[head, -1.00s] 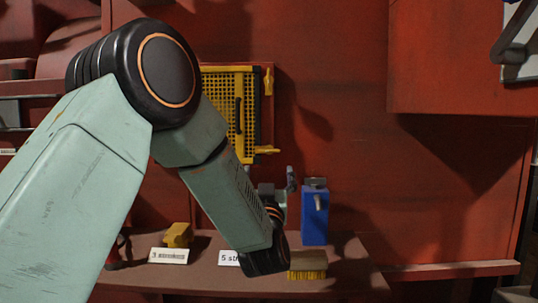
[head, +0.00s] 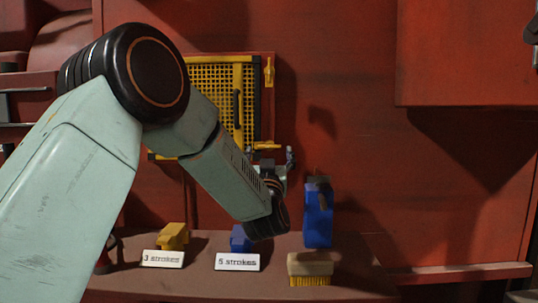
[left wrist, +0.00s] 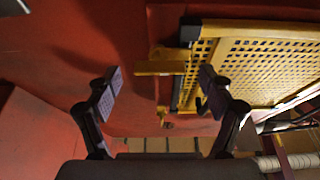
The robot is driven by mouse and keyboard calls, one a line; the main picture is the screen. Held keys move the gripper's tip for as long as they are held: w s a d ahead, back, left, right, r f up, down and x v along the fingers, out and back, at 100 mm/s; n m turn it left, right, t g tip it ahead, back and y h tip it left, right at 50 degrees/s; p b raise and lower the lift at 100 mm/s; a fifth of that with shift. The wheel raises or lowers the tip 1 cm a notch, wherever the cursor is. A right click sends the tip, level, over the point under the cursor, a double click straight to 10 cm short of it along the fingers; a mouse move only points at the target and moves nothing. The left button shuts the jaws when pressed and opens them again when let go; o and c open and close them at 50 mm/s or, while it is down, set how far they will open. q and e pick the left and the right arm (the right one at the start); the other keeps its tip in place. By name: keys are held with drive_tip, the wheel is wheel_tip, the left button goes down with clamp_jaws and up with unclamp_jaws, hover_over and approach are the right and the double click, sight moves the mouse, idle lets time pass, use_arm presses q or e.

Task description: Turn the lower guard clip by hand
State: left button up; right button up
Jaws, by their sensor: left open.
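The yellow mesh guard (head: 220,95) is on the red wall, partly hidden behind my left arm. The lower guard clip (head: 267,146) is a yellow bar lying level at the guard's lower right corner. The upper clip (head: 269,72) stands upright above it. My left gripper (head: 270,160) is open, fingers up, just below the lower clip. In the left wrist view the lower clip (left wrist: 160,67) lies level beyond the gap of the open left gripper (left wrist: 160,92), with no finger seen touching it. The right finger overlaps the guard (left wrist: 265,65).
A shelf (head: 210,285) below holds a yellow block (head: 174,236), a blue block (head: 240,238), a "3 strokes" card (head: 163,259), a "5 strokes" card (head: 237,262), a brush (head: 310,268) and a blue container (head: 318,222). A red box (head: 465,55) juts out at upper right.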

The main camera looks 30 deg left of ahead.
use_arm(q)
drive_tip(key=shift+w+a+r, duration=0.2)
drive_tip(key=shift+w+r, duration=0.15)
drive_tip(key=shift+r, duration=0.05)
drive_tip(key=shift+w+a, duration=0.2)
drive_tip(key=shift+d, duration=0.1)
drive_tip(key=c, duration=1.1)
drive_tip(key=shift+c, duration=0.2)
